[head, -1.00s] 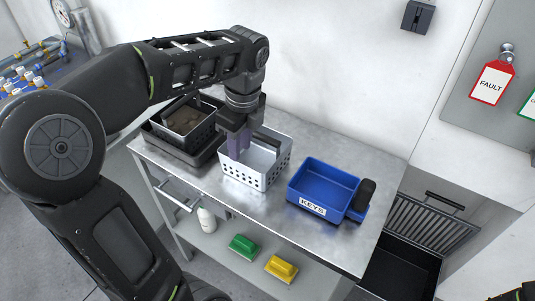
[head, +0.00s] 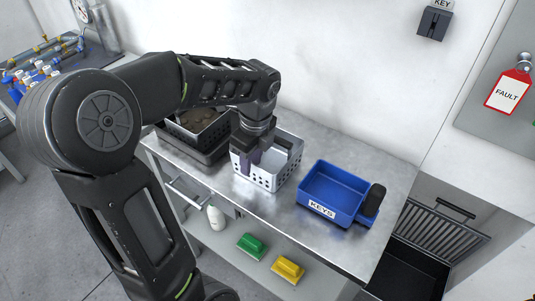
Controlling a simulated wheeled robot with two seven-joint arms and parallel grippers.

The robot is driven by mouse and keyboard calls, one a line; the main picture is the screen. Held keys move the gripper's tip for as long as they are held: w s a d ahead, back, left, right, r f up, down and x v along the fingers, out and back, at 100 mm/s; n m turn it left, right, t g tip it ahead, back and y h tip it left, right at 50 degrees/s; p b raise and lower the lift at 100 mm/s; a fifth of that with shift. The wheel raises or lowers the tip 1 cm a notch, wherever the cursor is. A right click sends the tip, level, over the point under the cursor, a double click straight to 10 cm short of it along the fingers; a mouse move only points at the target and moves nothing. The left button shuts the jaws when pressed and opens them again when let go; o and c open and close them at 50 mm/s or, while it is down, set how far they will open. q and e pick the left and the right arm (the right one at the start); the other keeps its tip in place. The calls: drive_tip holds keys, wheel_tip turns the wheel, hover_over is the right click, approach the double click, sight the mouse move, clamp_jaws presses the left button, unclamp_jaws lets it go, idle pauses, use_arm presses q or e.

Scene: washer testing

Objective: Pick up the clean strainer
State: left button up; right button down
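The clean strainer (head: 270,181) is a light grey perforated basket, standing upright near the middle of the metal table in the head view. A dark handle (head: 283,143) shows at its far rim. My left gripper (head: 251,163) points down at the strainer's left side, its purple fingers low at the near-left wall and rim. The fingers overlap the wall, and I cannot tell whether they are closed on it. The strainer's left corner is partly hidden by the gripper. My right gripper is not in view.
A dark tray (head: 186,148) holding a strainer with brown dirt (head: 200,122) stands left, partly behind my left arm. A blue KEYS bin (head: 336,193) stands right of the clean strainer. Green (head: 250,245) and yellow (head: 288,269) items and a white bottle (head: 216,217) sit below.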

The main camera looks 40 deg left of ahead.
use_arm(q)
drive_tip(key=shift+a+f, duration=0.1)
drive_tip(key=shift+f, duration=0.55)
drive_tip(key=shift+c, duration=0.2)
clamp_jaws()
idle(1.1)
